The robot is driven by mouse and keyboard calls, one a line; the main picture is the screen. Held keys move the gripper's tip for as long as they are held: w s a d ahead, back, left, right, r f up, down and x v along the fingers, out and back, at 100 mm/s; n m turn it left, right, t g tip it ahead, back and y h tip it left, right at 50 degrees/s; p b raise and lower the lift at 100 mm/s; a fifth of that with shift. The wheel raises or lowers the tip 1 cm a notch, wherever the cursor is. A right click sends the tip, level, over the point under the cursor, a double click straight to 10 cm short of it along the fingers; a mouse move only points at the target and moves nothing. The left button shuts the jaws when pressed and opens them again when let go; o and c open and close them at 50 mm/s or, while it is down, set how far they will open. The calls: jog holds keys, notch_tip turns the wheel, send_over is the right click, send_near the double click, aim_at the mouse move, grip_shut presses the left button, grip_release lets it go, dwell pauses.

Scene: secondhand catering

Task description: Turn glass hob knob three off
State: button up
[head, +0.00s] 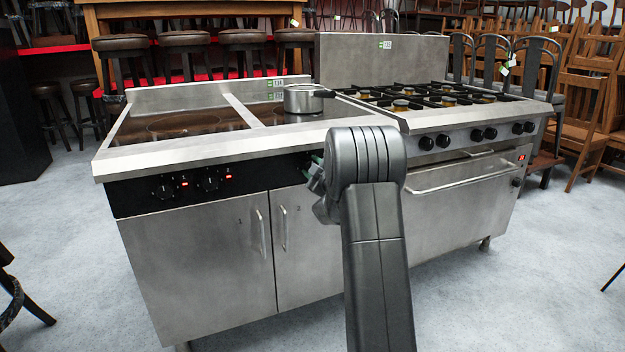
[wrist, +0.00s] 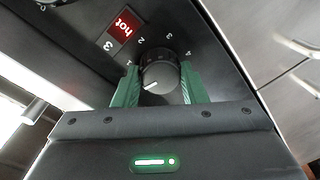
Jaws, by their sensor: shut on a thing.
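Glass hob knob three (wrist: 160,74) is a dark round knob on the black control panel, with a "3" printed near it. Its white pointer line points to the lower left in the wrist view, away from the printed numbers 1 to 4. A red "hot" display (wrist: 125,25) glows beside it. My gripper (wrist: 159,71) is shut on the knob, one green finger on each side. In the head view my arm hides the knob and most of the gripper. The glass hob (head: 180,126) is on the left half of the steel range.
A steel pot (head: 303,98) stands on the hob's right glass section. Two other knobs (head: 163,191) (head: 210,183) with red lights sit to the left on the panel. A gas range (head: 455,118) adjoins on the right. The floor in front is clear.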

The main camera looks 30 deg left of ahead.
jog(key=shift+f+n+b, duration=0.15)
jog(key=shift+n+b, duration=0.95)
jog(key=shift+b, duration=0.05)
jog(key=o, duration=1)
jog(key=shift+s, duration=0.1)
jog(key=p+v, duration=0.1)
jog(key=v, duration=1.2)
jog(key=shift+s+d+p, duration=0.25)
jog(key=shift+d+p, duration=0.05)
jog(key=shift+p, duration=0.1)
jog(key=shift+a, duration=0.1)
